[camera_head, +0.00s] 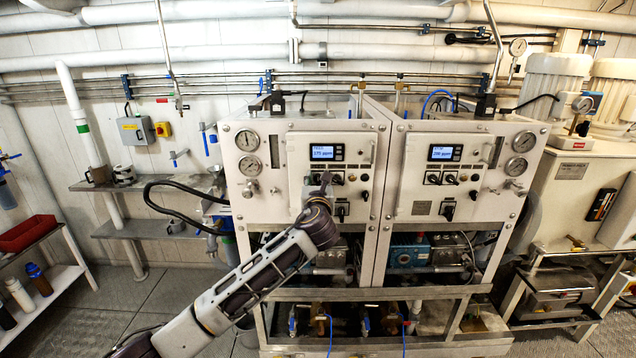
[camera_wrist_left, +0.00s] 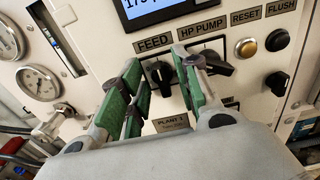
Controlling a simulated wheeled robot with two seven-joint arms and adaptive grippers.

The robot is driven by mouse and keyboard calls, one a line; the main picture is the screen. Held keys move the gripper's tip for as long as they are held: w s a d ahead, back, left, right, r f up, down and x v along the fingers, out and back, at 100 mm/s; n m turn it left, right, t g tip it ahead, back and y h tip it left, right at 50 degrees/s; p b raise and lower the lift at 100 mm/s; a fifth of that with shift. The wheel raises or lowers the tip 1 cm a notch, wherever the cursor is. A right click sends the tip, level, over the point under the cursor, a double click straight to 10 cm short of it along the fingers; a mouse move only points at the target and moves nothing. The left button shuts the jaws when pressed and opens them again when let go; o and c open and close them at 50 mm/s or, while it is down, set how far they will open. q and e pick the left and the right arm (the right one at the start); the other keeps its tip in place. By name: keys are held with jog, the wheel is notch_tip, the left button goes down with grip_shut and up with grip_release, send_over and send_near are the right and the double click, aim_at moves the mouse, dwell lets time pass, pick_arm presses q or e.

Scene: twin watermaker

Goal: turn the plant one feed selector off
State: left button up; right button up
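The feed selector (camera_wrist_left: 160,76) is a black knob under the FEED label on the plant one panel (camera_head: 283,200). In the left wrist view its grip looks roughly upright, slightly tilted. My left gripper (camera_wrist_left: 163,76) is open, with one green-padded finger on each side of the knob and gaps showing between. Whether a finger touches the knob I cannot tell. In the head view my left gripper (camera_head: 323,186) is in front of the panel below the display and hides the feed selector. My right gripper is not in view.
The black HP pump selector (camera_wrist_left: 209,65) is close behind the right finger. The reset button (camera_wrist_left: 246,47) and flush knob (camera_wrist_left: 276,40) are farther right. Gauges (camera_wrist_left: 38,82) are on the left. The similar plant two panel (camera_head: 462,190) stands to the right.

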pick_arm(q)
grip_shut()
jog(key=shift+n, duration=0.4)
jog(key=n, duration=0.5)
jog(key=shift+p, duration=0.35)
jog(key=n, duration=0.6)
jog(key=shift+a+f+b, duration=0.2)
jog(key=shift+b, duration=0.15)
